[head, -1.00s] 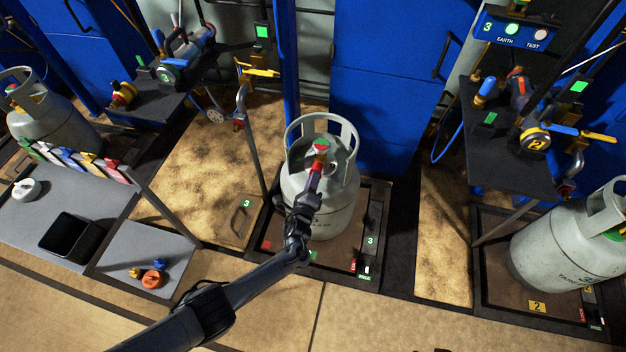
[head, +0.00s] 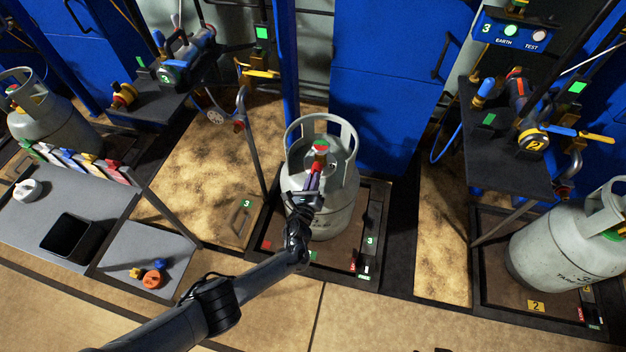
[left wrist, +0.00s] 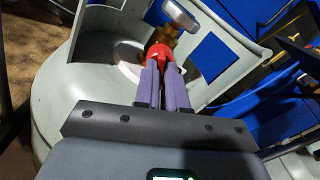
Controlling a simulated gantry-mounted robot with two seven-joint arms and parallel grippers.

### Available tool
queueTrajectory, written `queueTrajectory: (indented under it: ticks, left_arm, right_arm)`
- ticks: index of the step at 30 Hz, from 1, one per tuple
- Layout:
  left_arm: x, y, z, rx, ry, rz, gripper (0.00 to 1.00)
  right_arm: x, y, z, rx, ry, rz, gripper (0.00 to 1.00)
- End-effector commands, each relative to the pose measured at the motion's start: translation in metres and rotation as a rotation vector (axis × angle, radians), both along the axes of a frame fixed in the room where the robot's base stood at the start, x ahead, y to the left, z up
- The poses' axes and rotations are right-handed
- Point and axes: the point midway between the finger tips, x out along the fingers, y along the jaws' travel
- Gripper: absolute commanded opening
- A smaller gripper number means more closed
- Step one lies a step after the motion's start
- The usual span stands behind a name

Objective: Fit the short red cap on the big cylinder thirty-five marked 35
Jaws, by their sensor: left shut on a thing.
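A big grey cylinder (head: 325,213) stands upright on the scale marked 3, in the middle of the head view. My left gripper (head: 314,172) reaches in through the collar from the front. In the left wrist view its purple fingers (left wrist: 163,72) are shut on the short red cap (left wrist: 163,53), whose far end is at the brass valve (left wrist: 168,35). I cannot tell whether the cap is seated. My right gripper is not in view.
The collar walls (left wrist: 235,50) stand close on both sides of the fingers. A grey bench (head: 50,215) with a black tray and small caps is at left.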

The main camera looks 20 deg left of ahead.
Motion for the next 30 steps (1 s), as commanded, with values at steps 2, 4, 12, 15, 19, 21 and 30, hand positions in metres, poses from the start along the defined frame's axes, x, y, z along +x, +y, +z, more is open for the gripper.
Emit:
queueTrajectory:
  ticks: [2, 4, 12, 15, 19, 21, 30]
  left_arm:
    - [0.0, -0.001, 0.001, 0.034, 0.001, -0.001, 0.0]
    - [0.0, -0.001, 0.0, 0.036, 0.001, -0.001, 0.0]
    - [0.0, -0.001, 0.0, 0.033, 0.001, -0.001, 0.38]
    - [0.0, -0.001, 0.0, 0.032, 0.001, -0.001, 0.41]
    - [0.0, 0.0, 0.0, 0.032, 0.002, -0.001, 0.41]
    - [-0.001, 0.0, 0.0, 0.032, 0.002, -0.001, 0.41]
    - [-0.028, -0.003, 0.004, 0.031, 0.005, -0.001, 0.41]
  right_arm:
    - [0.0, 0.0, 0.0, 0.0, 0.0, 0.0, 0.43]
    - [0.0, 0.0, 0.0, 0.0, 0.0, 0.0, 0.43]
    - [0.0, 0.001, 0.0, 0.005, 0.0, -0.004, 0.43]
    - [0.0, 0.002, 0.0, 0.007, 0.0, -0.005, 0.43]
    - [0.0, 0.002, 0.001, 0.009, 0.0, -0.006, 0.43]
    - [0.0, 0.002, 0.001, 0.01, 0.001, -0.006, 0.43]
    - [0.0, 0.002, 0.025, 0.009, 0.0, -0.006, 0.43]
